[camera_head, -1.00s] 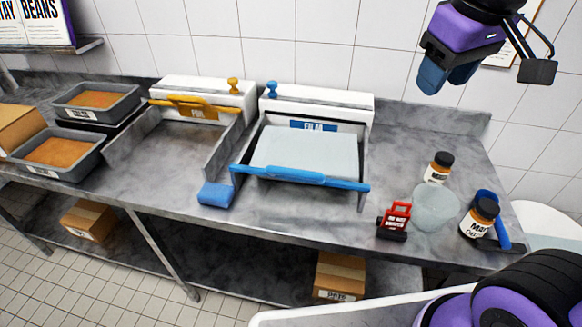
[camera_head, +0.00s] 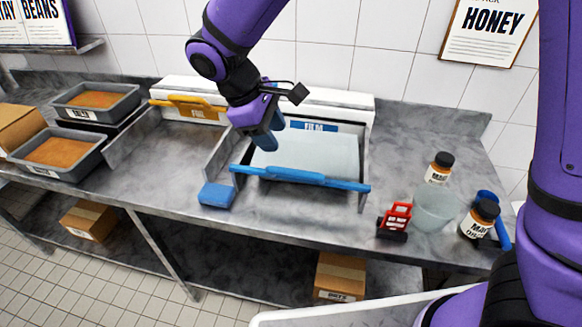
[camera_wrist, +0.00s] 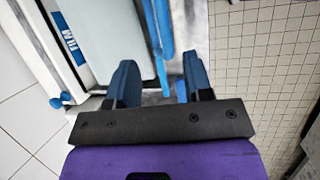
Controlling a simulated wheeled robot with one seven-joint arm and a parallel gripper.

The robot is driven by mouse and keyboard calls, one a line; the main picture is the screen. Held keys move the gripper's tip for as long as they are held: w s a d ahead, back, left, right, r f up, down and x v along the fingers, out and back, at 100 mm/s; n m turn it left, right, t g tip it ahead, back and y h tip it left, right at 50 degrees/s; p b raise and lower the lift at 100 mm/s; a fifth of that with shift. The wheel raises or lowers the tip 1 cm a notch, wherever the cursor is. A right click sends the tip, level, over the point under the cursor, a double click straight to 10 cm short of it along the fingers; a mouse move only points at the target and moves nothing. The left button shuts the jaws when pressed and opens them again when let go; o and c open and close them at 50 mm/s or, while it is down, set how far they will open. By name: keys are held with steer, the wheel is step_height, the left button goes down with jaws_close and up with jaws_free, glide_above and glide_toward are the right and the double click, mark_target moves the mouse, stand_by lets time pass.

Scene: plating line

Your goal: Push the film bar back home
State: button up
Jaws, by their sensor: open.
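The blue film bar (camera_head: 300,177) lies across the front of the film dispenser, at the near end of a pale sheet of film (camera_head: 318,153). The dispenser's white housing (camera_head: 340,102) with its blue FILM label (camera_head: 313,126) stands behind, against the wall. My gripper (camera_head: 264,139) is above the left part of the film, behind the bar's left end, apart from the bar. In the wrist view the two blue fingers (camera_wrist: 155,85) are spread with nothing held. The bar (camera_wrist: 160,30) shows there beyond the fingers. My forearm hides part of the housing.
The foil dispenser (camera_head: 190,105) with a yellow bar stands to the left, near two trays of food (camera_head: 65,152). A blue sponge (camera_head: 216,195) lies by the bar's left end. Jars (camera_head: 479,217), a glass bowl (camera_head: 434,207) and a red item (camera_head: 394,220) stand at the right.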

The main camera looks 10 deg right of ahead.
mark_target(293, 170)
steer(key=x, duration=1.1)
steer(key=shift+s+a+f, duration=0.1)
steer(key=shift+a+f, duration=0.1)
steer(key=shift+a, duration=0.1)
jaws_close()
